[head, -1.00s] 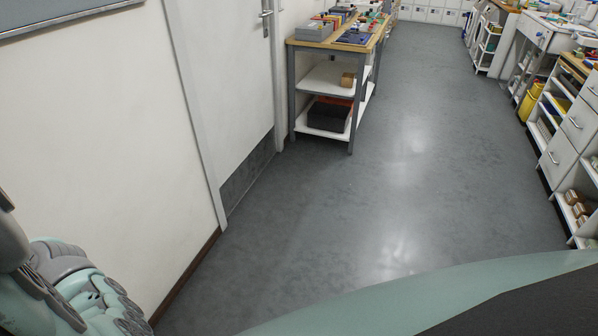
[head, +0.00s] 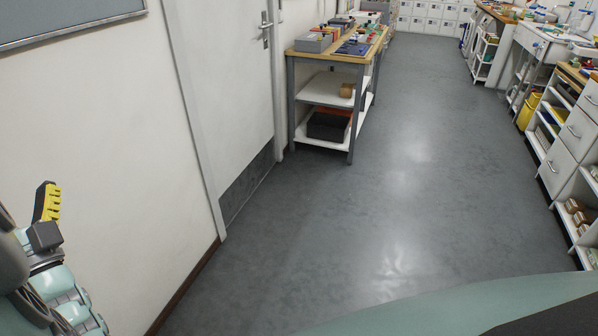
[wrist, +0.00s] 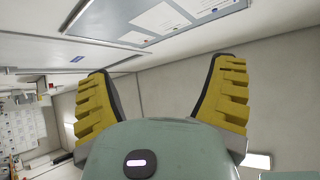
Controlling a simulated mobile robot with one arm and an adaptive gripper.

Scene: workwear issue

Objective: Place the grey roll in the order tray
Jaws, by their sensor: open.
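My gripper is raised at the left edge of the head view, where one yellow ridged finger (head: 47,203) shows. In the wrist view my gripper (wrist: 165,70) has its two yellow fingers spread wide, with nothing between them. It is far from the workbench. I cannot make out the grey roll. The order tray cannot be told for sure either; small items, a grey box (head: 313,42) and a flat blue item (head: 353,48) lie on the distant wooden-topped workbench (head: 325,55).
The grey floor (head: 390,200) ahead is clear. A white wall with a door (head: 225,90) runs along the left. The workbench stands beyond it, a brown box (head: 346,90) and a black crate (head: 328,125) on its shelves. Shelves and drawers (head: 568,145) line the right side.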

